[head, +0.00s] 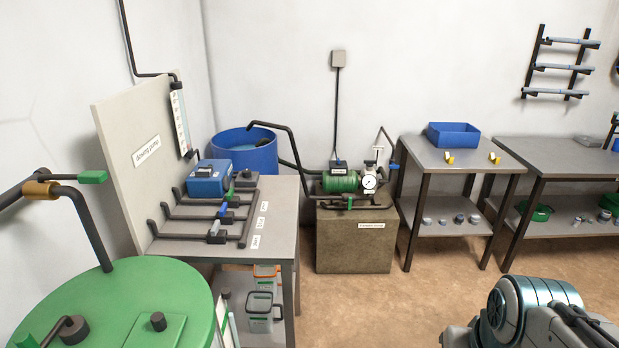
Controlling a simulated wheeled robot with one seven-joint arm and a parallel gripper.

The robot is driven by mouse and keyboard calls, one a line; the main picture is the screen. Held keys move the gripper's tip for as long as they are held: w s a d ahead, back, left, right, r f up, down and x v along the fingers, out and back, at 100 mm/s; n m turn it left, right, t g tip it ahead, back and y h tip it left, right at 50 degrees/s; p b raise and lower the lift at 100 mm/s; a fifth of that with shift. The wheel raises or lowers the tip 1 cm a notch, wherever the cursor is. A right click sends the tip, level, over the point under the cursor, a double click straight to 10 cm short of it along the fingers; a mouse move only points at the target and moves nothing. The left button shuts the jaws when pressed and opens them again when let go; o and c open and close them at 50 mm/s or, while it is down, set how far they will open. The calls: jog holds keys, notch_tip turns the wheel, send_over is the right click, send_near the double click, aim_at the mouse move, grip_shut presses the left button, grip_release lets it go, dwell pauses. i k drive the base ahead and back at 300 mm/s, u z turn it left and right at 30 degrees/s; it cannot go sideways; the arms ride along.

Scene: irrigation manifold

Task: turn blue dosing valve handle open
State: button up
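A small blue valve handle (223,209) sits on the middle of several dark pipes on the grey dosing bench (190,250). A green handle (229,194) is on the pipe behind it and a pale grey handle (214,228) is on the pipe in front. The blue handle is too small to tell its exact angle. A blue dosing pump (209,179) stands behind the valves, against a panel labelled "dosing pump" (147,150). My arm (530,312) shows at the bottom right, well away from the bench; my gripper's fingertips are not in view.
A green tank (165,280) with an overhanging pipe and green handle (92,177) fills the left foreground. Brown floor (370,310) is clear between bench and arm.

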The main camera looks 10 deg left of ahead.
aim_at(222, 211)
jog(key=z, duration=0.05)
jog(key=i, duration=1.4)
jog(key=u, duration=0.75)
jog(key=i, duration=0.4)
jog(key=u, duration=0.25)
